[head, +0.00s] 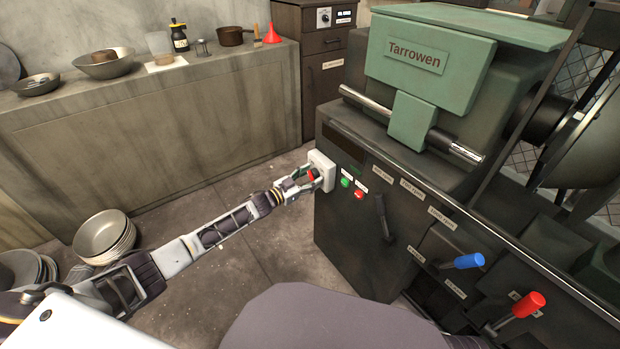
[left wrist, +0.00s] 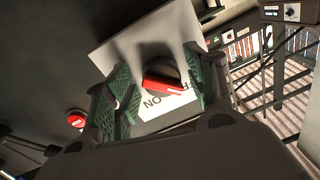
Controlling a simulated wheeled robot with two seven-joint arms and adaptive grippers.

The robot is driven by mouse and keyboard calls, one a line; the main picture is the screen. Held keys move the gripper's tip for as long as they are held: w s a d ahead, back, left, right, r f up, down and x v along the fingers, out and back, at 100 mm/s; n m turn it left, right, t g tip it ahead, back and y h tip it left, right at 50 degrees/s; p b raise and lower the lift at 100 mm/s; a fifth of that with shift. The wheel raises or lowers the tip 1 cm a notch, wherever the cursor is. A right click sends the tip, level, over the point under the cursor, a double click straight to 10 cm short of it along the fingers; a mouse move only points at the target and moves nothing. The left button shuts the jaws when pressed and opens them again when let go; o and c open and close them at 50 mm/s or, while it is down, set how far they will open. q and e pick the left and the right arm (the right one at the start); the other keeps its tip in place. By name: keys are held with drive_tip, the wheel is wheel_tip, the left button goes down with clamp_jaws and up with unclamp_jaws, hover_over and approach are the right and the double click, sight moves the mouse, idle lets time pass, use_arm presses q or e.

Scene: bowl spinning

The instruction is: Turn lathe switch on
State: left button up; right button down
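The lathe (head: 350,210) is a dark cabinet with a green "Tarrowen" cover at the right of the head view. Its switch, a white box (head: 323,163), sits on the cabinet's left side. In the left wrist view, the switch has a dark round knob with a red handle (left wrist: 162,84) over a white label. "ON" is readable; other letters are partly covered by the handle, whose white-marked end lies over them. My left gripper (head: 314,177) is at the switch. Its green-padded fingers (left wrist: 165,82) are apart, one on each side of the knob. My right gripper is not in view.
A green button (head: 345,182) and a red button (head: 359,194) are on the cabinet front near the switch. Blue (head: 468,261) and red (head: 528,304) levers stick out at the lower right. A counter (head: 160,130) with bowls runs behind. Stacked bowls (head: 103,235) stand at left.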

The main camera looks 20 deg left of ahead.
use_arm(q)
drive_tip(key=c, duration=0.8)
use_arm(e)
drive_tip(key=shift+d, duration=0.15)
